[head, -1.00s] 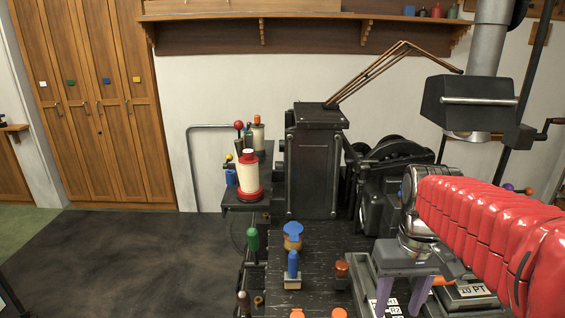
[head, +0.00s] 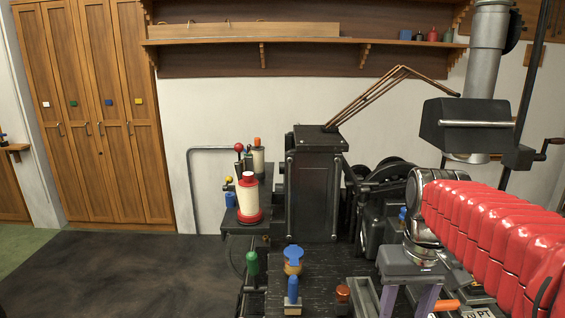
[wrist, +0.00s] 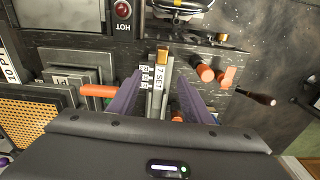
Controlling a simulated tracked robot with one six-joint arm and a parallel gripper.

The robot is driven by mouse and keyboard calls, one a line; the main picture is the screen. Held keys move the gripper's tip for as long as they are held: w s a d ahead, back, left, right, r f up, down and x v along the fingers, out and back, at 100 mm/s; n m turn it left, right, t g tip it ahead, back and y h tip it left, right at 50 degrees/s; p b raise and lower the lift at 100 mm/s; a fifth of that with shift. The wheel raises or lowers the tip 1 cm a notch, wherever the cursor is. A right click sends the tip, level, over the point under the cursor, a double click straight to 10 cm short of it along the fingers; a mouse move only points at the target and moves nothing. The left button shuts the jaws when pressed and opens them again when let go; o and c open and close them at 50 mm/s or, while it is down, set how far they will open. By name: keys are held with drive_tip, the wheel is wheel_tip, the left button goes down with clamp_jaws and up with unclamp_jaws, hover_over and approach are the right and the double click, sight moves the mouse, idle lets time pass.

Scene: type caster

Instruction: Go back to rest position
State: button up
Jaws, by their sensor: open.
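My gripper (head: 408,300) is at the lower right of the head view, at the end of my red-sleeved arm. It points down over the black bench, its two purple fingers spread apart. In the wrist view the open fingers (wrist: 158,100) flank a grey bar (wrist: 157,92) labelled "7 SET" with a brass end. Small lettered tabs (wrist: 146,77) stand beside that bar. I see nothing gripped. The fingertips' height above the bar cannot be told, and the head view cuts off what lies below them.
An orange handle (wrist: 98,91) lies close beside one finger. Blue-handled (head: 293,290) and green-handled (head: 252,263) tools stand left of my gripper. The black machine (head: 314,190) rises behind, with a dark hood (head: 470,124) at upper right. Open floor (head: 120,275) lies left.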

drive_tip(key=s+a+f+t, duration=0.3)
drive_tip(key=s+a+t, duration=0.2)
drive_tip(key=s, duration=0.4)
drive_tip(key=shift+s+a+n, duration=0.15)
drive_tip(key=shift+a+n, duration=0.15)
drive_tip(key=shift+a, duration=0.6)
drive_tip(key=shift+d+f, duration=0.1)
drive_tip(key=shift+c, duration=0.4)
